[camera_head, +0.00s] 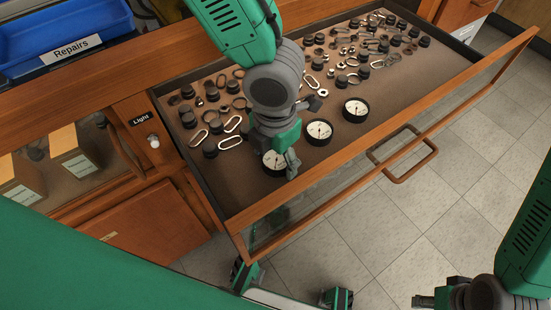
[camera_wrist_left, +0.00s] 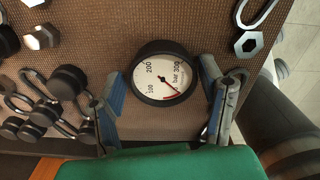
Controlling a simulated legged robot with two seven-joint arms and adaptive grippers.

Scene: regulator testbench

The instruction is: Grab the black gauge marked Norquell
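Three black-rimmed gauges with white dials lie in the open drawer: a left gauge (camera_head: 272,163), a middle gauge (camera_head: 319,131) and a right gauge (camera_head: 355,109). My left gripper (camera_head: 290,162) points down at the left gauge and partly hides it. In the left wrist view one gauge (camera_wrist_left: 164,72) sits between the two blue-padded fingers of the left gripper (camera_wrist_left: 163,92), with small gaps at its sides. Its dial reads bar, with 100, 200 and 300. I cannot read a maker's name on any gauge. My right gripper (camera_head: 426,300) is at the bottom right, mostly cut off.
The drawer (camera_head: 400,115) has a glass front with a wooden handle (camera_head: 407,165). Several black knobs, rings, nuts and oval links lie behind and left of the gauges. A blue Repairs bin (camera_head: 60,35) stands at the upper left. Bare drawer floor lies right of the gauges.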

